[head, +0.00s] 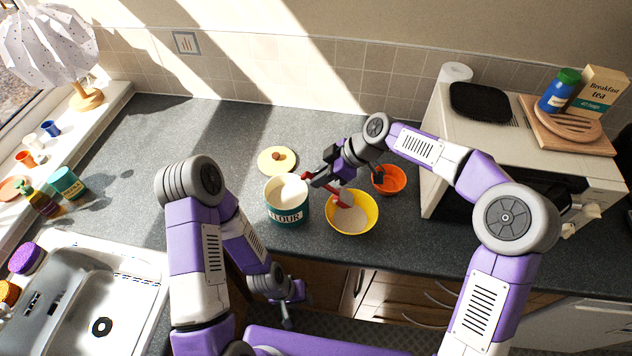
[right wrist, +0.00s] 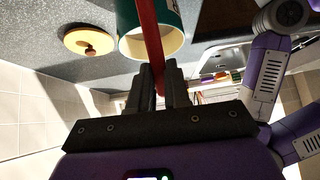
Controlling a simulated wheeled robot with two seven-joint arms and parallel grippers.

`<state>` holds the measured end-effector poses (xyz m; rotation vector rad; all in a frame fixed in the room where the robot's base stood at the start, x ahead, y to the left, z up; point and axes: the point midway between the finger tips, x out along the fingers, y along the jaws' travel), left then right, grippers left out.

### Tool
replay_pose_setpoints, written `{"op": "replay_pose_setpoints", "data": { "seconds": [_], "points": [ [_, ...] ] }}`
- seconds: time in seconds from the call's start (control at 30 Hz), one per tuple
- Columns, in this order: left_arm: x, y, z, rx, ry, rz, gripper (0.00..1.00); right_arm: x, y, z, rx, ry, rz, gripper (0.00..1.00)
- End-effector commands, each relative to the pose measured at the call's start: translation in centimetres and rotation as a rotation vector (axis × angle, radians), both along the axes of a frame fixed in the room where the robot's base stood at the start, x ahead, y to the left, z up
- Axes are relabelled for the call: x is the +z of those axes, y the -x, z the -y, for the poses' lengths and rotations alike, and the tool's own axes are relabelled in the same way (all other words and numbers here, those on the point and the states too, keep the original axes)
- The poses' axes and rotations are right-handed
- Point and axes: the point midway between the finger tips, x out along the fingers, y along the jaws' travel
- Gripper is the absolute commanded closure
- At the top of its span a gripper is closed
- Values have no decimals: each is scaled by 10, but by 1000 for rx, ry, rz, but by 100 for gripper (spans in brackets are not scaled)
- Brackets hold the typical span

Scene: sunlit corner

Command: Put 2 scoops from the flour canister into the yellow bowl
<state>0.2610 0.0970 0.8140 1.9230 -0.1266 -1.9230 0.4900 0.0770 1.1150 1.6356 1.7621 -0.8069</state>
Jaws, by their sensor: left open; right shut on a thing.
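The flour canister (head: 287,214), teal with a FLOUR label, stands open on the counter with white showing inside. It also shows in the right wrist view (right wrist: 169,28). The yellow bowl (head: 372,220) stands just to its right and holds pale flour. My right gripper (head: 317,180) is shut on the red scoop (head: 343,198), above and between canister and bowl. The scoop's red end is over the yellow bowl; whether it holds flour is unclear. In the right wrist view the red handle (right wrist: 150,35) runs between the fingers. My left gripper (head: 292,302) is open and empty, low before the counter front.
The round canister lid (head: 277,161) lies behind the canister. An orange bowl (head: 388,181) with something dark in it stands behind the yellow bowl. A microwave (head: 470,135) stands to the right, a sink (head: 85,300) at lower left. The counter left of the canister is clear.

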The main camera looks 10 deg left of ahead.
Motion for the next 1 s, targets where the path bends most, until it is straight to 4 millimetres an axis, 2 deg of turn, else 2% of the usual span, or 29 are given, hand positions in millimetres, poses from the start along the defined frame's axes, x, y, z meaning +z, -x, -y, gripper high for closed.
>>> {"op": "replay_pose_setpoints", "data": {
  "seconds": [0.03, 1.0],
  "points": [
    [-8, 0, 0, 0, 0, 0, 57, -3, -1, 4, -3, -19, -1, 100],
    [-85, 0, 0, 0, 0, 0, 57, 12, -2, 44, -2, -377, -9, 100]
  ]
}}
